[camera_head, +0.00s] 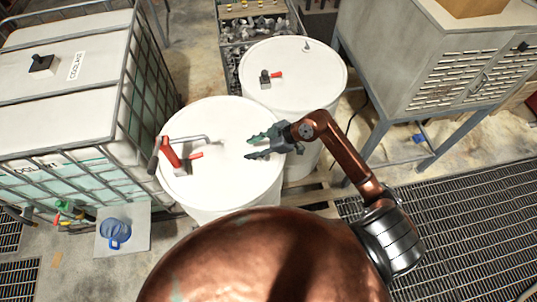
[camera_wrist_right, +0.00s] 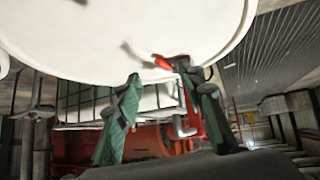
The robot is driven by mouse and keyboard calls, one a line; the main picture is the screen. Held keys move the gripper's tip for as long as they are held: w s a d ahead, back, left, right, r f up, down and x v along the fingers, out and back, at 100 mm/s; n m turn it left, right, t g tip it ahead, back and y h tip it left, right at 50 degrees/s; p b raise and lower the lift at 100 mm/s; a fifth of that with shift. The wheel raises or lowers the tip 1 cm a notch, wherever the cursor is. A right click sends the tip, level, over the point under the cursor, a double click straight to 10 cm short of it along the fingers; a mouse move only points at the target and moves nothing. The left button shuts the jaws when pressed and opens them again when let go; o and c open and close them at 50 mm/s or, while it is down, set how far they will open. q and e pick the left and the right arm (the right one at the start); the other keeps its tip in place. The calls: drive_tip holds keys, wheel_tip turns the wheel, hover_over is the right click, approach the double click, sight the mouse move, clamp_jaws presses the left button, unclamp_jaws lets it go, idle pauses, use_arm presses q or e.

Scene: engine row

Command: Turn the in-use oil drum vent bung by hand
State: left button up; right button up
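The near white drum (camera_head: 240,190), which carries a red hand pump (camera_head: 172,155) with a grey spout, stands in the middle of the head view. My right gripper (camera_head: 251,148) reaches over the right part of its lid from the right, its green fingers apart with nothing seen between them. In the right wrist view, the fingers (camera_wrist_right: 165,115) are spread, with the white lid (camera_wrist_right: 150,25) beyond and the red pump (camera_wrist_right: 190,100) partly behind the right finger. I cannot make out a vent bung on this lid; it may be hidden by the gripper. My left gripper is not in view.

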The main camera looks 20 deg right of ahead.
sight(267, 156)
drive_tip(key=d+f+m+g+h, duration=0.25)
drive_tip(key=d+f+h, duration=0.2)
drive_tip(key=d, duration=0.45)
drive_tip(key=shift+m+t, duration=0.25)
drive_tip(key=shift+m, duration=0.1)
drive_tip(key=x, duration=0.2)
drive_tip(key=p+x, duration=0.1)
drive_tip(key=x, duration=0.2)
drive_tip(key=s+p+x, duration=0.1)
drive_tip(key=x, duration=0.2)
drive_tip(key=shift+f, duration=0.2)
drive_tip(key=shift+c, duration=0.7)
clamp_jaws()
